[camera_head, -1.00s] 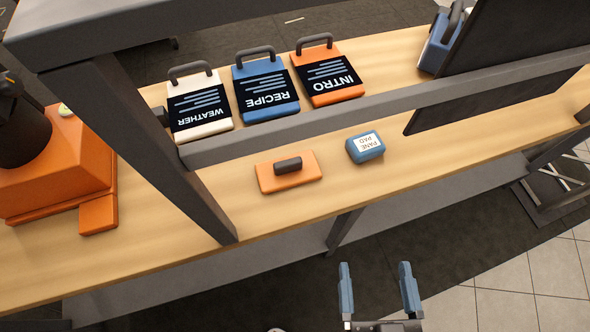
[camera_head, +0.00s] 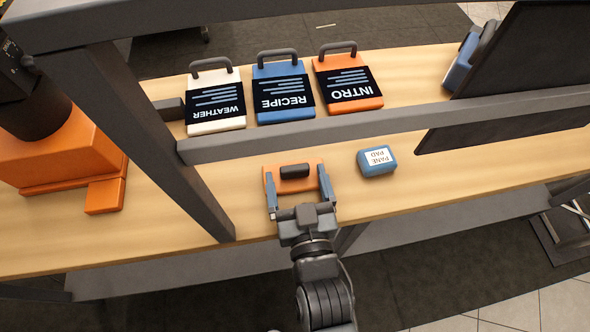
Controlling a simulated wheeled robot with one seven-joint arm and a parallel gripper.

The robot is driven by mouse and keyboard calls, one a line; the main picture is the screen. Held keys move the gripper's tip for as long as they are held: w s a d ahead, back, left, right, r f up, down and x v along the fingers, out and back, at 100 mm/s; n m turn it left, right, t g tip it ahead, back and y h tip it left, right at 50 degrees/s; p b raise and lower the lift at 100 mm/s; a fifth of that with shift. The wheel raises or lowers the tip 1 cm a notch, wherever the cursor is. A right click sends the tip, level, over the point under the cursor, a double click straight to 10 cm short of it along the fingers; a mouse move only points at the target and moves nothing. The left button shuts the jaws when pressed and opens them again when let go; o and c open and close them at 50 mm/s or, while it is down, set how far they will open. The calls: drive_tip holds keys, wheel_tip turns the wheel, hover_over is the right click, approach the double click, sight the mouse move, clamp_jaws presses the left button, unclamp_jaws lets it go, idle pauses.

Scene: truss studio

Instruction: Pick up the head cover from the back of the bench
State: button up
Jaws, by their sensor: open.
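A flat orange plate with a dark bar handle (camera_head: 294,171), which I take to be the head cover, lies on the bench top (camera_head: 440,186) near the edge closest to me. My gripper (camera_head: 296,180) is open, with one blue finger at the plate's left side and the other at its right side. The fingers are apart from each other, with the plate and handle between them in the picture. I cannot tell whether they touch the plate or are still above it. My gripper hides part of the plate's near edge.
A grey crossbar (camera_head: 330,130) and slanted post (camera_head: 140,130) stand close by. A blue pane pad (camera_head: 377,161) lies right of the plate. Three label boards, WEATHER (camera_head: 216,104), RECIPE (camera_head: 283,92) and INTRO (camera_head: 348,84), lie beyond the bar. A dark panel (camera_head: 520,60) stands right.

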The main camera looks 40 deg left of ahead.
drive_tip(key=shift+x, duration=1.4)
drive_tip(key=shift+c, duration=0.2)
drive_tip(key=c, duration=1)
drive_tip(key=shift+c, duration=0.2)
drive_tip(key=shift+b, duration=0.3)
